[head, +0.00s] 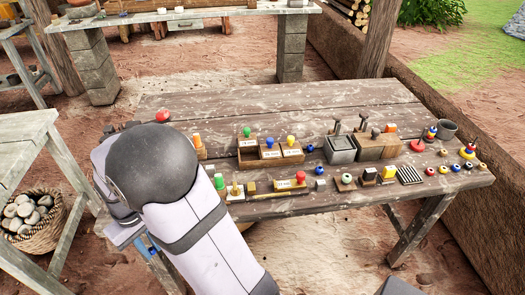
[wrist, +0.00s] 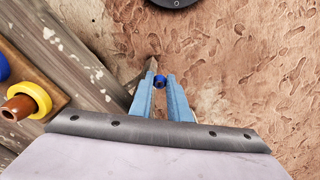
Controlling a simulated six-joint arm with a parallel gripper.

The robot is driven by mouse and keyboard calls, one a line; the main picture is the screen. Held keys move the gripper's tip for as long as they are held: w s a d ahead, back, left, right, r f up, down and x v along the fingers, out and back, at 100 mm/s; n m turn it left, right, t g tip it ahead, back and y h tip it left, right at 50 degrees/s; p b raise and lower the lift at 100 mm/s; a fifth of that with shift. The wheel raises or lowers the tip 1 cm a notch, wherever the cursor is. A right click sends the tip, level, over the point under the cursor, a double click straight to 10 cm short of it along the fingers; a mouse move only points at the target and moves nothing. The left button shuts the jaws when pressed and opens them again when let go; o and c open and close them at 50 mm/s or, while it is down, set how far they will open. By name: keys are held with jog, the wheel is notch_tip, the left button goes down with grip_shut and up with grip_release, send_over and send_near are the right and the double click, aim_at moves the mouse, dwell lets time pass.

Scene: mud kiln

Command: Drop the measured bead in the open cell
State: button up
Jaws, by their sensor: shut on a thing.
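My gripper (wrist: 160,78) shows in the wrist view with its two blue fingers shut on a small dark blue bead (wrist: 159,83) at their tips. It is over bare ground, just off the table's edge. In the head view my arm hides most of the gripper, and I cannot make out the bead there. On the table, wooden cells (head: 247,165) stand in a row near the middle. The middle and right cells carry white labels; the left one shows a dark inside and no clear label. Coloured knobs or beads show at the cells' backs.
The wooden table (head: 200,108) has a clear back half. Metal bins (head: 341,155), a wooden block (head: 378,147), a grey cup (head: 447,130) and small coloured pieces crowd its front and right. A yellow ring (wrist: 38,97) shows at the wrist view's left. A basket (head: 42,232) stands lower left.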

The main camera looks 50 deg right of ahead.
jog(key=d+r+p, duration=0.1)
jog(key=d+r, duration=0.2)
jog(key=r, duration=0.5)
jog(key=w+d+r+p, duration=0.2)
jog(key=d+r+p, duration=0.2)
jog(key=d+p, duration=0.25)
jog(key=w+d+r+p, duration=0.1)
jog(key=d+r+p, duration=0.3)
jog(key=d+p, duration=0.25)
jog(key=s+d+r+p, duration=0.2)
jog(key=d+p, duration=0.3)
jog(key=d, duration=0.3)
jog(key=s+d+r+p, duration=0.1)
jog(key=s+d+p, duration=0.1)
jog(key=d+p, duration=0.3)
jog(key=s+d+r+p, duration=0.2)
jog(key=d+p, duration=0.3)
jog(key=d, duration=0.5)
jog(key=shift+s+d+r, duration=0.35)
jog(key=shift+s, duration=0.15)
jog(key=shift+f, duration=0.15)
jog(key=shift+f+b, duration=1.8)
jog(key=shift+f, duration=1)
